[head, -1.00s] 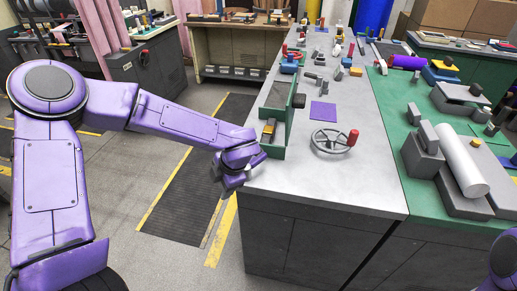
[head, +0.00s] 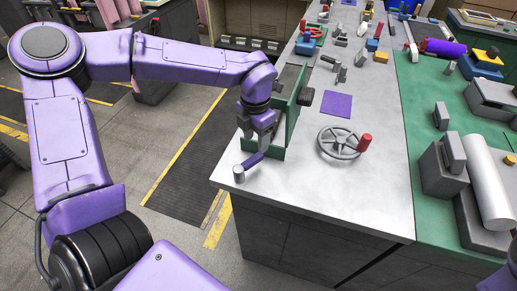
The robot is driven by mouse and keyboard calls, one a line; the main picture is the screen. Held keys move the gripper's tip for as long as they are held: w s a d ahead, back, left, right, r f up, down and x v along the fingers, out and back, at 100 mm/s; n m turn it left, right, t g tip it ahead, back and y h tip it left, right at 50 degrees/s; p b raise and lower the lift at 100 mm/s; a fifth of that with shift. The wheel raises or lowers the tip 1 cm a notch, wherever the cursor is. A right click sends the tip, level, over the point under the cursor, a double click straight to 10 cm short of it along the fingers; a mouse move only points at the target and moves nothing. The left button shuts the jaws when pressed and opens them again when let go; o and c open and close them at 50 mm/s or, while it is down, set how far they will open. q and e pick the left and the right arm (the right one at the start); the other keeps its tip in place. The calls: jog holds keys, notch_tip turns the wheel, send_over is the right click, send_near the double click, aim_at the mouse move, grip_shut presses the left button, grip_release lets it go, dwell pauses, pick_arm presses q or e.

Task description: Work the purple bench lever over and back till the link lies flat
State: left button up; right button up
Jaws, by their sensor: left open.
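The purple lever (head: 252,160) is a short bar at the near left corner of the grey bench, with a grey cylinder (head: 239,174) at its lower left end. My left gripper (head: 262,138) points down just above the lever's upper right end, with its fingers apart. I cannot tell whether the fingers touch the lever. The gripper hides the lever's far end, and I cannot make out the link. My right gripper is not in view; only a bit of purple arm shows at the lower right.
A green bracket (head: 291,128) stands right behind my left gripper. A grey handwheel with a red knob (head: 338,143) is to the right, and a flat purple square (head: 337,104) lies beyond it.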

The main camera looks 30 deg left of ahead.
aim_at(255, 157)
pick_arm(q)
jog(key=f, duration=0.6)
jog(key=shift+a+f+p, duration=0.3)
jog(key=shift+f+p, duration=0.05)
jog(key=shift+p, duration=0.05)
jog(key=shift+d+f, duration=0.1)
jog(key=shift+f, duration=0.2)
jog(key=shift+s, duration=0.1)
